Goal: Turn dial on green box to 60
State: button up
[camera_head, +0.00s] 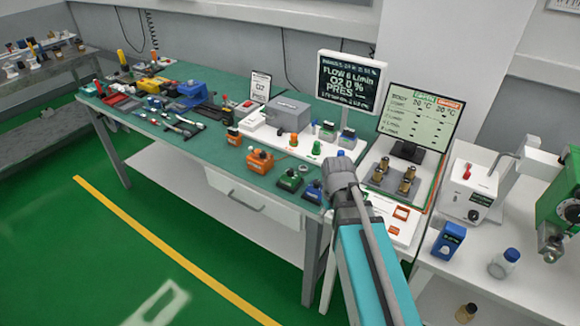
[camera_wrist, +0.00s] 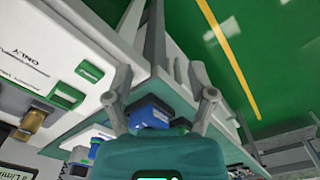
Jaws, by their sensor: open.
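A small green box (camera_head: 289,180) with a dark dial on top stands near the front edge of the green-topped table (camera_head: 215,150) in the head view. The dial's number is too small to read. A blue box (camera_head: 313,192) stands just right of it. My gripper (camera_wrist: 166,84) is open and empty in the wrist view, its fingers spread above a table corner. A blue box (camera_wrist: 150,116) shows beyond and between the fingers. In the head view my arm reaches toward the table right of the green box, and the fingers cannot be made out. I cannot identify the green box in the wrist view.
An orange box (camera_head: 260,160) stands left of the green box. Another green-topped device (camera_head: 327,130) stands farther back, below the dark monitor (camera_head: 350,80). A lit screen (camera_head: 420,115) and brass fittings (camera_head: 381,170) are at right. Green floor (camera_head: 130,250) lies open in front.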

jog(key=w+a+r+n+p, duration=0.2)
jog(key=w+r+n+p, duration=0.15)
jog(key=w, duration=0.25)
jog(key=w+a+r+n+p, duration=0.3)
jog(key=w+n, duration=0.2)
jog(key=w, duration=0.2)
notch_tip(320, 180, up, 6)
jog(key=n+p, duration=0.5)
jog(key=n, duration=0.5)
send_over(290, 170)
jog(key=shift+w+a, duration=0.1)
jog(key=shift+w, duration=0.15)
jog(key=f+b, duration=0.6)
jog(key=f, duration=0.1)
jog(key=f+b, duration=0.6)
jog(key=b, duration=0.1)
jog(key=shift+s+f+b, duration=0.2)
jog(key=shift+f+b, duration=0.1)
jog(key=shift+f, duration=0.05)
grip_shut()
